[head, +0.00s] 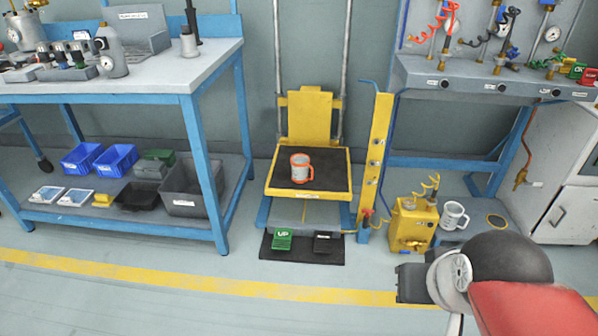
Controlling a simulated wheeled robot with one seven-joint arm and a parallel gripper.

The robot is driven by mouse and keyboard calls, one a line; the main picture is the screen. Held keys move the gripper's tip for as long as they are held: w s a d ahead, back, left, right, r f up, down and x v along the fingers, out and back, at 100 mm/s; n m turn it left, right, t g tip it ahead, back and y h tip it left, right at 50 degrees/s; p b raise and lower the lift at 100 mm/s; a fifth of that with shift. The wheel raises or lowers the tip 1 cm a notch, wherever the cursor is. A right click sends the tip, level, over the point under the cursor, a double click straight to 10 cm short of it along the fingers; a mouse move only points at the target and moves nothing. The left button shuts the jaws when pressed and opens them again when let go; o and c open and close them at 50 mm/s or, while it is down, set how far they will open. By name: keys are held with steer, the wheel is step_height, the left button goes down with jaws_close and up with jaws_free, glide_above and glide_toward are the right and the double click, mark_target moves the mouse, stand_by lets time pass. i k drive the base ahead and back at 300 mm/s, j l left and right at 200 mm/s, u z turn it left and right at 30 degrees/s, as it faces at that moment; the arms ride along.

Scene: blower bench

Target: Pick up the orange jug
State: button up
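The jug (299,174) is pale grey with an orange rim, base and handle. It stands upright on the black mat of the yellow lift platform (273,193), its handle to the right. My gripper (404,283) shows as a dark block at the lower right, in front of the platform and well apart from the jug. Its fingers are too unclear to tell whether they are open or shut.
A white jug (453,216) stands near a yellow machine (411,224) at the right. Green UP (282,240) and black (323,243) pedals lie below the platform. A yellow post (376,160) stands to its right. A blue-legged bench (189,130) is left. Front floor is clear.

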mark_target(300, 166)
steer(key=i+l+u, duration=0.1)
steer(key=u, duration=0.8)
steer(key=i+l+u, duration=0.2)
steer(key=l, duration=0.15)
steer(key=i+l+u, duration=0.4)
steer(key=l, duration=0.3)
steer(key=l+u, duration=0.2)
steer(key=l, duration=0.15)
steer(key=i+l, duration=0.1)
steer(key=l, duration=0.3)
steer(key=i+l, duration=0.1)
steer(key=l, duration=0.35)
